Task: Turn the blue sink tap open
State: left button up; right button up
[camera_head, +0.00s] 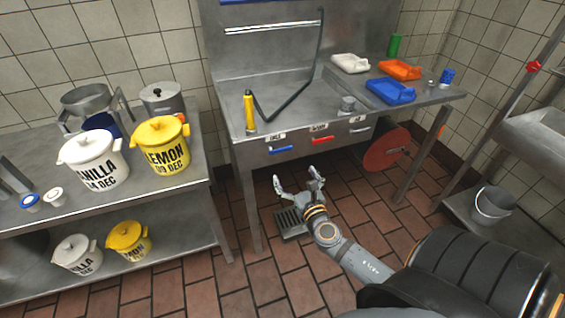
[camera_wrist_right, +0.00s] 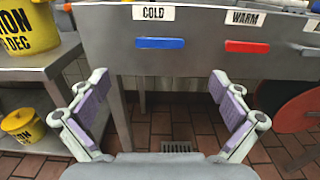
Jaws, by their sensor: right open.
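The blue tap handle (camera_head: 281,150) is a flat bar on the sink's steel front panel, under a label reading COLD. It also shows in the right wrist view (camera_wrist_right: 160,43), lying level above the gap between my fingers. A red handle (camera_head: 322,140) labelled WARM sits to its right. My right gripper (camera_head: 297,182) is open and empty, in front of and below the blue handle, apart from it. In the right wrist view its two fingers (camera_wrist_right: 160,98) stand wide apart. My left gripper is not in view.
The steel sink (camera_head: 300,105) has a yellow spray handle (camera_head: 249,112) on a black hose. Left, a shelf table holds a white VANILLA bucket (camera_head: 95,170) and a yellow LEMON bucket (camera_head: 160,157). A floor drain (camera_head: 291,224) lies below. A red disc (camera_head: 387,150) is under the counter.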

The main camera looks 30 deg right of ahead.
aim_at(281, 151)
jog(key=p+x, duration=0.1)
jog(key=x, duration=0.9)
jog(key=shift+w+d, duration=0.1)
jog(key=shift+w, duration=0.15)
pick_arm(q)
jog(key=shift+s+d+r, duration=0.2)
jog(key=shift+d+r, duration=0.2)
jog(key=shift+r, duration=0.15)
pick_arm(e)
jog(key=shift+c, duration=0.4)
jog(key=c, duration=1.5)
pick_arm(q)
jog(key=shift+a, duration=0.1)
pick_arm(e)
jog(key=shift+c, duration=0.2)
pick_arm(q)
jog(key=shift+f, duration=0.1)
